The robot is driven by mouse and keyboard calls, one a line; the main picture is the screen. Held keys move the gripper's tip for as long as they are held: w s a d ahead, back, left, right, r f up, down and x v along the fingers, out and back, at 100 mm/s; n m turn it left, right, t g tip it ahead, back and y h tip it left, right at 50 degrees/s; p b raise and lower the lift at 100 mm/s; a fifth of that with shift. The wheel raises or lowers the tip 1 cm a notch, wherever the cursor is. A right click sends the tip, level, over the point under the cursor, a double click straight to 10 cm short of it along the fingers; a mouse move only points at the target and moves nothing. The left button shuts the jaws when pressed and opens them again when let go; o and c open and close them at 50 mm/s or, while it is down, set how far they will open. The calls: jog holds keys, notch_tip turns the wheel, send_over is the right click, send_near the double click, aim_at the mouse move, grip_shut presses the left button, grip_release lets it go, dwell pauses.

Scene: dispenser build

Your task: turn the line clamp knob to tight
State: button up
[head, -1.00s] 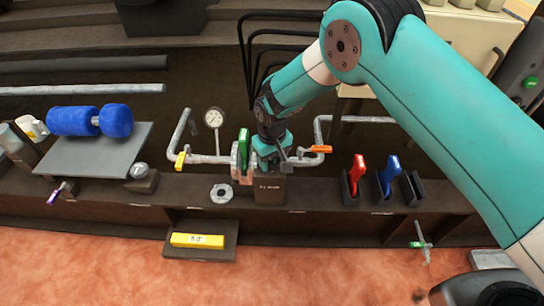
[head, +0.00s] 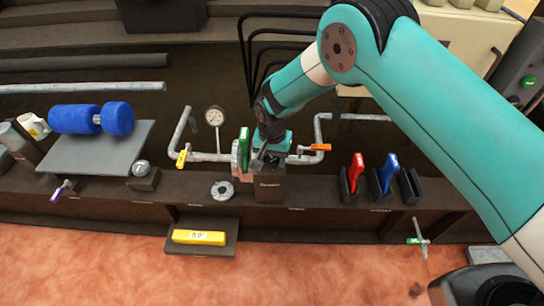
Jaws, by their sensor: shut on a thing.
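My gripper (head: 261,155) is at the pipe line in the middle of the bench, just above a dark labelled block (head: 269,190). Its jaws are shut on the line clamp knob, which my gripper and wrist mostly hide. I cannot read the knob's position. A green-handled part (head: 244,150) stands upright just left of my gripper, beside round pale flanges (head: 236,168) on the pipe.
A pressure gauge (head: 215,117) and a yellow valve handle (head: 182,158) are left of my gripper. An orange handle (head: 320,147) is close on the right. Red (head: 356,170) and blue (head: 388,172) handled tools stand in holders farther right. A loose ring (head: 222,190) and yellow bar (head: 199,237) lie in front.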

aim_at(272, 158)
dwell(0.3)
jog(key=o, duration=0.9)
jog(key=shift+r, duration=0.15)
notch_tip(272, 158, up, 17)
jog(key=shift+r+p, duration=0.1)
jog(key=shift+p, duration=1.15)
